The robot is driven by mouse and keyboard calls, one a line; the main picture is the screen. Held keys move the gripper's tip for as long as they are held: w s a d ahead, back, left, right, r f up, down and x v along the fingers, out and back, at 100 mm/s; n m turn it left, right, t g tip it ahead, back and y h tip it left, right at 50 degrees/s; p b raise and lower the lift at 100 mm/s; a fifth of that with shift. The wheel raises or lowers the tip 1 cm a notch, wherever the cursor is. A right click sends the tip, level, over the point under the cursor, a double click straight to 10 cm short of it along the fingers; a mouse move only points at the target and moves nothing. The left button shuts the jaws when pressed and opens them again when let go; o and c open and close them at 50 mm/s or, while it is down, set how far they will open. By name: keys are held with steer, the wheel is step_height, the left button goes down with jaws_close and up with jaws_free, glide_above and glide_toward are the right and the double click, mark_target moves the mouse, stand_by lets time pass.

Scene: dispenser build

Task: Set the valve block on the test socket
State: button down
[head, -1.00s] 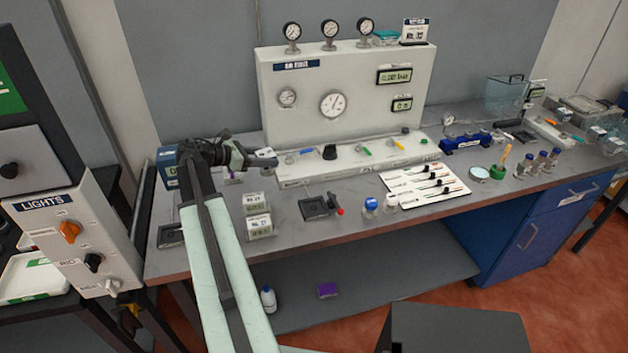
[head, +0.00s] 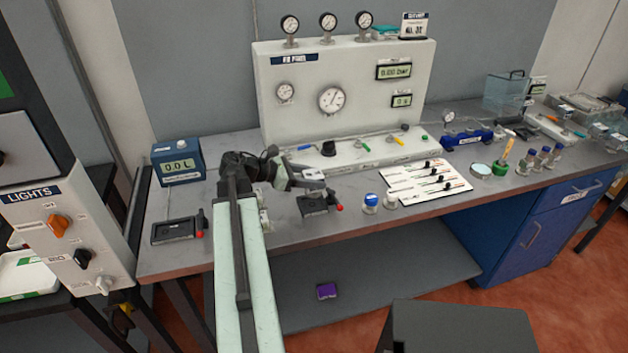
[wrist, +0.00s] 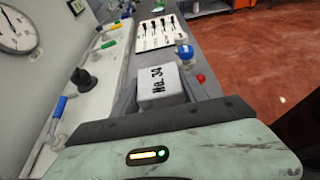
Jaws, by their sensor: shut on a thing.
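My gripper (head: 306,178) is shut on a pale grey block, the valve block (head: 314,174), marked "No. 34" in the wrist view (wrist: 164,88). In the head view the block appears just above and behind a dark flat fixture with a red-knobbed lever (head: 316,205), which looks like a socket. I cannot tell whether block and fixture touch. The red knob (wrist: 201,78) shows right of the block in the wrist view; the block and gripper hide most of the fixture there. A similar dark fixture (head: 177,231) lies at the bench's left end. My fingertips are not clear.
A white gauge panel (head: 345,90) stands behind. A blue meter box (head: 177,161) is at left. My arm partly hides pale labelled blocks (head: 265,218).

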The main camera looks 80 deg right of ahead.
steer(key=shift+f+b, duration=1.5)
steer(key=shift+f, duration=0.4)
steer(key=shift+w+r, duration=0.1)
steer(key=shift+w, duration=0.05)
steer(key=shift+f+b, duration=0.55)
steer(key=shift+f, duration=0.1)
steer(key=c, duration=0.9)
jaws_free()
steer(key=shift+p+v, duration=2.1)
steer(key=shift+v, duration=3.55)
